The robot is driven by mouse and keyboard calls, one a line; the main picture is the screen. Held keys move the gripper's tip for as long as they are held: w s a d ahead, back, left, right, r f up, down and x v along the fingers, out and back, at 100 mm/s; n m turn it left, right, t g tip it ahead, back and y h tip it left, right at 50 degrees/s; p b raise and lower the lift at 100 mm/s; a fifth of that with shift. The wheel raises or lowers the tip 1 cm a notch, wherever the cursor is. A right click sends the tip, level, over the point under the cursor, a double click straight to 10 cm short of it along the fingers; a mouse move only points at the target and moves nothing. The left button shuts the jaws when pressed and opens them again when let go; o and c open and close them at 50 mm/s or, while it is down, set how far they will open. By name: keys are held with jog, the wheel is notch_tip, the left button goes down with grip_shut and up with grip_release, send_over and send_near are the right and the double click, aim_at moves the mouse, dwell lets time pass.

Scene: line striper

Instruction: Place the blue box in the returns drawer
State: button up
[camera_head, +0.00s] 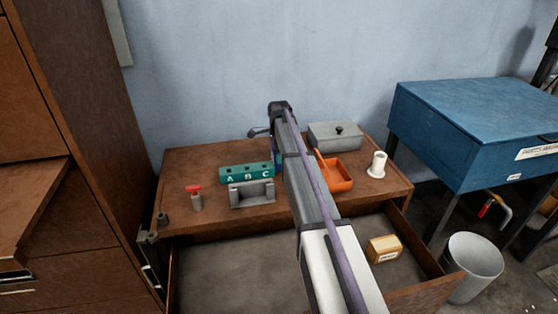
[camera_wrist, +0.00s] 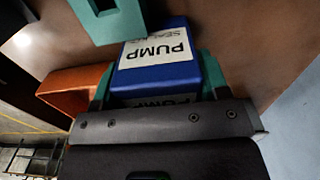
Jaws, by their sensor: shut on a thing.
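The blue box (camera_wrist: 160,76), with a white label reading "PUMP", fills the middle of the wrist view. My gripper (camera_wrist: 157,88) is shut on it, with a green finger at each side. In the head view my arm hides most of the gripper and box; only a small blue patch (camera_head: 277,152) shows beside the arm, above the back of the wooden bench top (camera_head: 215,157). An open drawer (camera_head: 230,275) stands out below the bench top. A tan box (camera_head: 384,249) lies in its right part. I see no readable name on the drawer.
A green block marked A, B, C (camera_head: 246,173) and a grey holder (camera_head: 252,193) stand left of my arm. An orange tray (camera_head: 338,175), a grey lidded box (camera_head: 335,135) and a white cylinder (camera_head: 377,164) stand to its right. The drawer's left part is clear.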

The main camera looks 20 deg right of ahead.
jog(key=shift+f, duration=0.1)
jog(key=o, duration=1)
notch_tip(320, 180, up, 13)
jog(key=p, duration=1.2)
jog(key=shift+f, duration=0.15)
jog(key=s+a+n, duration=0.6)
jog(key=s, duration=0.6)
jog(key=s+a+n, duration=0.6)
jog(key=s+n, duration=0.1)
jog(key=s, duration=0.4)
jog(key=s+a+n, duration=0.6)
jog(key=s, duration=0.6)
jog(key=shift+s+a+n, duration=0.35)
jog(key=shift+n, duration=0.05)
jog(key=shift+w, duration=0.2)
jog(key=shift+c, duration=1)
